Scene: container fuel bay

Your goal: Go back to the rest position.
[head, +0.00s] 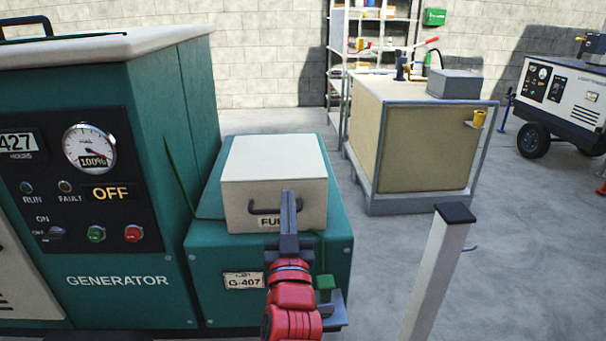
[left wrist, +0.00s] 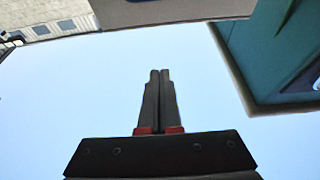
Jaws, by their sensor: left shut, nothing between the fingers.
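My left gripper (head: 288,197) is shut and empty, its fingers pointing up and away from me. In the head view it stands in front of the cream fuel box lid (head: 272,170), overlapping its dark handle (head: 262,211) and part of the FUEL label. I cannot tell whether it touches them. In the left wrist view the two fingers (left wrist: 160,75) lie together with nothing between them. My right gripper is not in view.
The teal generator (head: 170,120) stands close on the left, gauge at 100% and display OFF. A pale post (head: 437,275) with a black cap stands right of my arm. A caged tan tank (head: 415,135), shelves (head: 337,50) and another machine (head: 565,95) are farther back. Floor between is clear.

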